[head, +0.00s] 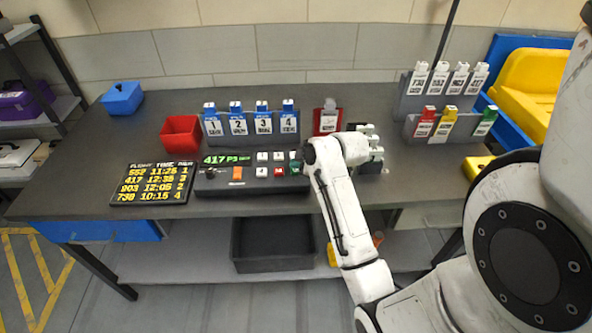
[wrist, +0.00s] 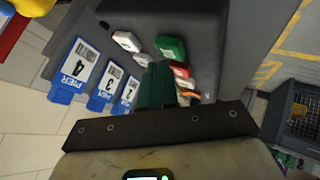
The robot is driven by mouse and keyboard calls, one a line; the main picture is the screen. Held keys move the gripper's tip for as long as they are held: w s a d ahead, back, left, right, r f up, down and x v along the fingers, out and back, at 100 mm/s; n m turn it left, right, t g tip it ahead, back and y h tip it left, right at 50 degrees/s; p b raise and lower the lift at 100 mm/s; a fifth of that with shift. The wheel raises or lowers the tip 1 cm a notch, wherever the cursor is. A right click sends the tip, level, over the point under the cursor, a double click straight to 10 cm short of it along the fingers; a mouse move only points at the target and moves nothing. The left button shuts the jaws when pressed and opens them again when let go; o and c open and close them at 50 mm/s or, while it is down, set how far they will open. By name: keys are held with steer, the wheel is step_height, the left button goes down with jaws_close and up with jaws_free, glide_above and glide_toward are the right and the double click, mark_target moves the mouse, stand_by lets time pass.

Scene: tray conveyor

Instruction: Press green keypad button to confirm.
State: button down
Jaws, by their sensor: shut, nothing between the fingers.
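The keypad console (head: 222,186) lies on the bench with a lit display, white keys, a red key and an orange block. In the wrist view its green button (wrist: 170,48) is the nearest and largest of its row, with the red key (wrist: 181,72) just beyond it. My gripper (wrist: 157,72) is shut and empty. Its dark green fingertips appear close beside the green button and cover some keys. Whether they touch the button cannot be told.
Behind the console stands a rack with tags (head: 237,124) numbered 1 to 4; it is on the left in the wrist view (wrist: 75,70). A red bin (head: 181,136), a flight board (head: 152,184) and a red holder (head: 327,120) are nearby. Tag racks stand at the back right.

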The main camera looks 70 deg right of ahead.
steer(key=shift+f, duration=0.45)
stand_by(1.0)
steer(key=shift+r, duration=0.1)
steer(key=shift+r+p, duration=0.65)
steer(key=shift+r, duration=0.1)
step_height(320, 180, up, 5)
steer(key=p, duration=0.4)
steer(key=shift+r+p, duration=0.1)
steer(key=shift+p, duration=0.25)
stand_by(0.5)
